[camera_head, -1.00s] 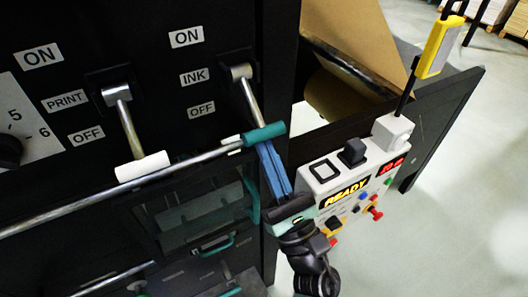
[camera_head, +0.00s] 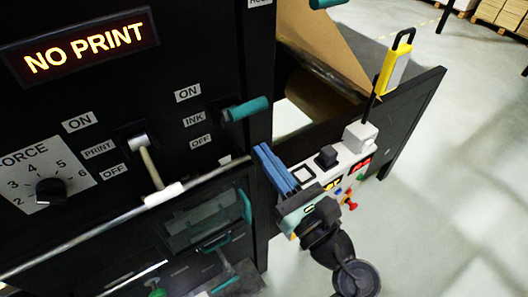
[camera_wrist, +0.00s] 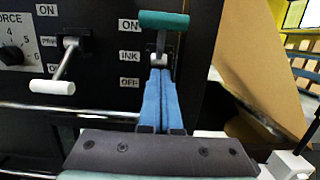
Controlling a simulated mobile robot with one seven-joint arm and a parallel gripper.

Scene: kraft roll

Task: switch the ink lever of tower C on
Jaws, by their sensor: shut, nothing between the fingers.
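The ink lever's teal handle (camera_head: 246,108) shows beside the ON, INK and OFF labels on the black panel. In the wrist view the teal handle (camera_wrist: 164,20) is above its pivot, level with the ON label (camera_wrist: 129,25). My gripper (camera_head: 263,150) has blue fingers, shut and empty, with tips below and right of the handle. In the wrist view the fingers (camera_wrist: 163,72) point up at the lever's pivot, below the handle. They overlap the lever's base there; contact cannot be told. Tower C's name is not readable.
The print lever (camera_head: 163,192) with a white handle hangs down to the left. A metal rail (camera_head: 120,220) crosses below. A control box (camera_head: 335,168) stands close to my gripper's right. A NO PRINT sign (camera_head: 82,47) is lit. Open floor lies at right.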

